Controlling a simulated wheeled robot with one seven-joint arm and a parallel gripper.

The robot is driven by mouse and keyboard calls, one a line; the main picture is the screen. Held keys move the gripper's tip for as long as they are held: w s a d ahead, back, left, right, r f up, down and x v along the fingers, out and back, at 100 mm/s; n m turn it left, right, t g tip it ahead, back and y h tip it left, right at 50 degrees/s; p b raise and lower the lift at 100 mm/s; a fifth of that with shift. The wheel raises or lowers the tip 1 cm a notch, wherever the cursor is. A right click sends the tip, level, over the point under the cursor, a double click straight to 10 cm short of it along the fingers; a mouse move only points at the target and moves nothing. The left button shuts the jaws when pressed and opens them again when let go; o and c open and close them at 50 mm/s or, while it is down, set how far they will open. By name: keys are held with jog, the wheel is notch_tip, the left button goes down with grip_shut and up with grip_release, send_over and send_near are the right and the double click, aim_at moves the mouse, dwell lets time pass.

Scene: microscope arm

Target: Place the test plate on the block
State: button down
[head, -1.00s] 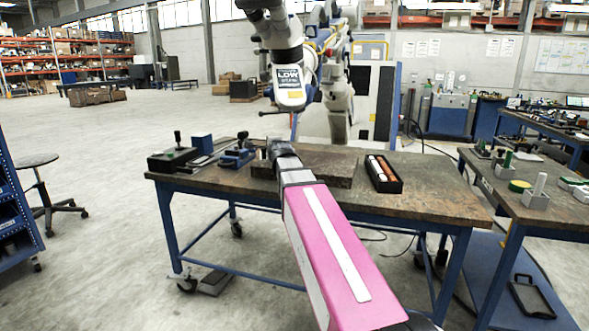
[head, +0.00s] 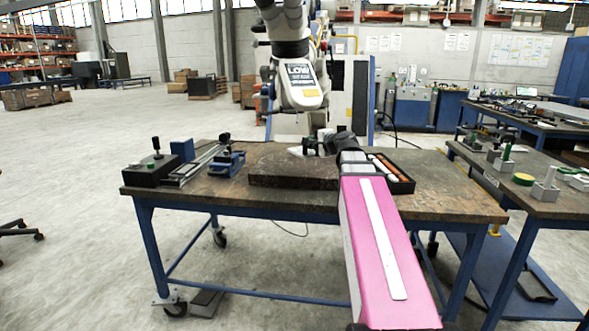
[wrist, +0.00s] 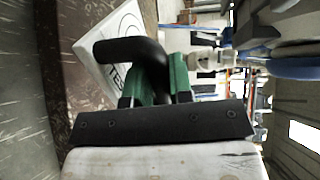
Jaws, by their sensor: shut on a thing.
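The block is a dark brown stone slab (head: 292,178) on the workbench, seen in the head view. The test plate (head: 298,151) is a white plate showing beyond my gripper, over the block's top. In the wrist view the test plate (wrist: 122,28) is tilted in the picture, with partly hidden lettering and a black curved handle (wrist: 125,49). My gripper (head: 320,145) is shut on the handle; its green fingers (wrist: 163,80) are around it in the wrist view. My pink arm and gripper body hide part of the plate and block. I cannot tell whether the plate touches the block.
A black tray of orange and white pieces (head: 400,184) sits right of the block. A black control box (head: 152,170), a blue block (head: 182,149) and a blue vise (head: 226,161) stand left. The microscope arm (head: 300,85) hangs behind and above the block. The workbench's front strip is clear.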

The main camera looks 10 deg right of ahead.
aim_at(300, 148)
jog(key=shift+s+d+r+n+g+y, duration=0.1)
jog(key=shift+s+r+n+g+y, duration=0.2)
jog(key=shift+s+r+n+y, duration=0.3)
jog(key=w+a+f, duration=0.1)
jog(key=w+f, duration=0.1)
jog(key=w, duration=0.1)
jog(key=w+a+f, duration=0.1)
jog(key=w+f, duration=0.1)
jog(key=w, duration=0.2)
jog(key=w+a+f, duration=0.1)
jog(key=w+f, duration=0.1)
jog(key=w, duration=0.2)
jog(key=shift+w+f, duration=0.1)
jog(key=shift+f, duration=2.25)
jog(key=c, duration=1)
grip_release()
jog(key=v, duration=1.2)
